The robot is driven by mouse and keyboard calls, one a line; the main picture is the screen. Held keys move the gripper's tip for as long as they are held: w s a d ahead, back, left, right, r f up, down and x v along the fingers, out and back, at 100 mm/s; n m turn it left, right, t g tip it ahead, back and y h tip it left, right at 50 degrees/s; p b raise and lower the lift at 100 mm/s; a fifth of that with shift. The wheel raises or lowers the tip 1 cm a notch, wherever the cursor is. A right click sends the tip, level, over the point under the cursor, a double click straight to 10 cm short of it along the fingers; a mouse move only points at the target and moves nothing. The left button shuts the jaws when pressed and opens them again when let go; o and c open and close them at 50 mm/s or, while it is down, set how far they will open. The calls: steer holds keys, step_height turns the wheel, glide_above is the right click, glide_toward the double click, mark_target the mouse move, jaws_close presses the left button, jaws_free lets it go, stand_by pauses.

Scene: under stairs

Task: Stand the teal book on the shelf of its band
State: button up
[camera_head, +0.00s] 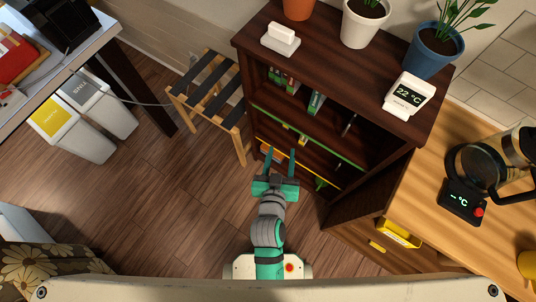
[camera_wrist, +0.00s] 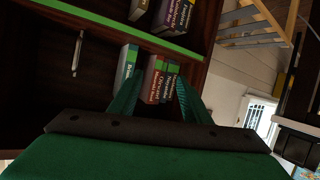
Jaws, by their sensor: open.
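The bookcase (camera_head: 345,205) is dark brown, with a green-edged shelf (camera_head: 335,153) above a yellow-edged one (camera_head: 330,180). A book with a pale teal spine and a green band (camera_head: 316,103) stands on the green-edged shelf; it also shows in the wrist view (camera_wrist: 126,66). It seems to be the teal book. My gripper (camera_head: 280,156) is open and empty in front of the bookcase. In the wrist view my gripper (camera_wrist: 158,85) points at the books, with brown and green-banded books (camera_wrist: 155,80) seen between its fingers and the teal book beside the left finger. Contact cannot be told.
A metal divider (camera_wrist: 77,52) stands on the same shelf. Other books (camera_wrist: 178,14) show beyond the green edge. A slatted stool (camera_head: 212,85) stands left of the bookcase. A wooden counter (camera_head: 450,180) is at right. Flower pots (camera_head: 432,55) stand on top.

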steer(key=s+a+r+t+y, duration=0.1)
steer(key=s+a+r, duration=0.1)
steer(key=s, duration=0.7)
steer(key=s+a+r+n+y, duration=0.1)
steer(key=s+a+r, duration=0.1)
steer(key=s, duration=0.8)
steer(key=shift+s+r+t, duration=0.25)
steer(key=shift+r+t, duration=0.15)
steer(key=shift+r, duration=0.35)
steer(key=shift+a, duration=0.1)
steer(key=shift+c, duration=0.4)
